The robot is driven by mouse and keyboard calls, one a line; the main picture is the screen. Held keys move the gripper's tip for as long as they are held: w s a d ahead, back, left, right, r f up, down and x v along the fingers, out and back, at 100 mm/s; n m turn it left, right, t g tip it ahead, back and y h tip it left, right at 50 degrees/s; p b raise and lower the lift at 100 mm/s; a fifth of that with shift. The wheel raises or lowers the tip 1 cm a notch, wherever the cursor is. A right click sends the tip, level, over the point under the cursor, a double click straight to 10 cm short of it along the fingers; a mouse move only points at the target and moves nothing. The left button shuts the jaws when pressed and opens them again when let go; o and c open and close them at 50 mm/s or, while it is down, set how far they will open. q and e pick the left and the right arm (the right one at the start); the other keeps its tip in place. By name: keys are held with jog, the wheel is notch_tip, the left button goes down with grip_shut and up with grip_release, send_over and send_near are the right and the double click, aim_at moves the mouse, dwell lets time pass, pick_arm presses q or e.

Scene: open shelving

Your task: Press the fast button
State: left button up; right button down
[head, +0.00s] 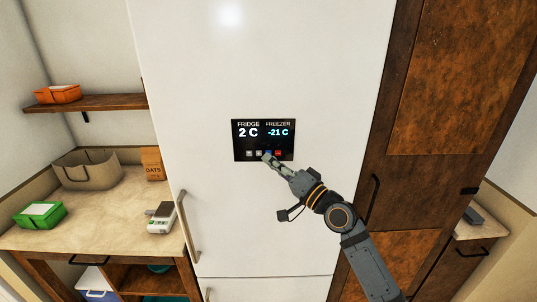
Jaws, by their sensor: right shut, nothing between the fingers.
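A black control panel (263,140) is set in the white fridge door (300,65). It reads "FRIDGE 2 C" and "FREEZER -21 C". A row of small buttons runs along its lower edge, with a red one (278,153) towards the right and pale ones (254,153) towards the left. Their labels are too small to read. My right gripper (267,158) is shut and empty, with its fingertips at the panel's lower edge, over or just in front of the button row. Whether it touches a button I cannot tell. My left gripper is out of view.
A vertical handle (188,225) stands out at the fridge door's left edge. Brown cabinet doors (455,80) flank the right.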

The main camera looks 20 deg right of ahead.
jog(key=shift+w, duration=0.1)
jog(key=shift+w+d, duration=0.15)
jog(key=shift+w, duration=0.15)
jog(key=shift+w+d+b, duration=0.1)
jog(key=shift+w+b, duration=0.25)
jog(key=shift+b, duration=0.2)
dwell(0.4)
jog(key=shift+s, duration=0.1)
jog(key=shift+s+a+p, duration=0.25)
jog(key=shift+s+p, duration=0.05)
jog(key=shift+s, duration=0.4)
jog(key=s+p, duration=0.1)
jog(key=s, duration=0.1)
jog(key=s+a+p, duration=0.1)
jog(key=s, duration=0.1)
jog(key=shift+s+a, duration=0.2)
jog(key=shift+s, duration=0.2)
